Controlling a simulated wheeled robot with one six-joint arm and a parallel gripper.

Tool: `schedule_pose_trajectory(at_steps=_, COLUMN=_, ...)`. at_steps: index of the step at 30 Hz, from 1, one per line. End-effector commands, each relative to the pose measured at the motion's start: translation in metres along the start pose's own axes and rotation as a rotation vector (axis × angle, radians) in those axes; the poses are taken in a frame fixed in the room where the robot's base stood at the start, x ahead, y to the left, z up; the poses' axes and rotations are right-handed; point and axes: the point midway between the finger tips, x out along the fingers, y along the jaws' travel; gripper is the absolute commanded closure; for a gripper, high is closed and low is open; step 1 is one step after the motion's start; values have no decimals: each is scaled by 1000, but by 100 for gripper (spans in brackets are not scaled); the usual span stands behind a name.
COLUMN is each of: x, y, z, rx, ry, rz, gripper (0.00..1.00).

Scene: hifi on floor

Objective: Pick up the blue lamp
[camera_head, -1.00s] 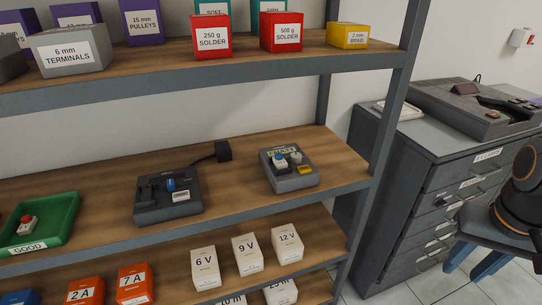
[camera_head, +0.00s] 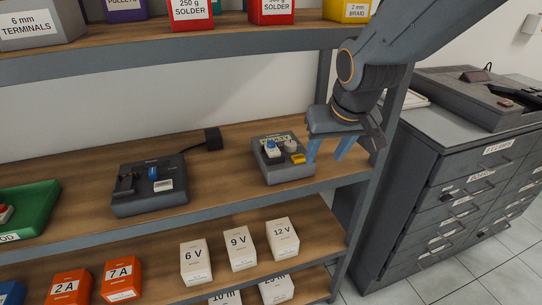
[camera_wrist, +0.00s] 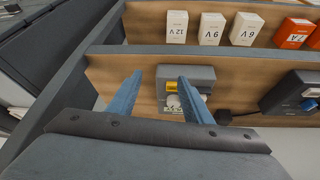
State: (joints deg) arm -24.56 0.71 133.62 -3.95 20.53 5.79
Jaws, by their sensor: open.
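A small blue-topped part with a white base (camera_head: 272,148), which looks like a lamp, sits on a grey box (camera_head: 285,174) on the middle shelf. A second blue part (camera_head: 153,173) is set in a dark device further left; I cannot tell if it is a lamp. It also shows in the wrist view (camera_wrist: 309,104). My gripper (camera_head: 328,150) is open and empty, just right of the grey box, its blue fingers pointing down. In the wrist view the grey box (camera_wrist: 200,74) lies beyond the fingers, and the right finger hides part of it.
The grey box also bears a yellow part (camera_head: 298,159) and a white knob (camera_head: 290,146). The upper shelf (camera_head: 230,38) runs above. A shelf post (camera_head: 388,130) stands right of my gripper. White boxes (camera_head: 240,248) stand on the shelf below. A green tray (camera_head: 40,205) is far left.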

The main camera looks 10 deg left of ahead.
Motion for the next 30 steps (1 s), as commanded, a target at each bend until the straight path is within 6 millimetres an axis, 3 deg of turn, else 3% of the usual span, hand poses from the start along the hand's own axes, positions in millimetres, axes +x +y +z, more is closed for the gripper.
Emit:
schedule_pose_trajectory(at_steps=1, x=1, y=-25, z=-15, rx=-43, ry=34, rz=-22, gripper=54)
schedule_pose_trajectory(at_steps=3, x=-2, y=-52, z=-32, rx=-83, ry=73, rz=-46, gripper=54)
schedule_pose_trajectory(at_steps=6, x=-7, y=-78, z=-46, rx=-121, ry=110, rz=-71, gripper=54)
schedule_pose_trajectory(at_steps=9, x=-9, y=-92, z=-53, rx=-140, ry=127, rz=-84, gripper=54)
schedule_pose_trajectory(at_steps=23, x=24, y=-98, z=-61, rx=-141, ry=129, rz=-85, gripper=54)
schedule_pose_trajectory(at_steps=30, x=51, y=-100, z=-68, rx=-141, ry=128, rz=-85, gripper=54)
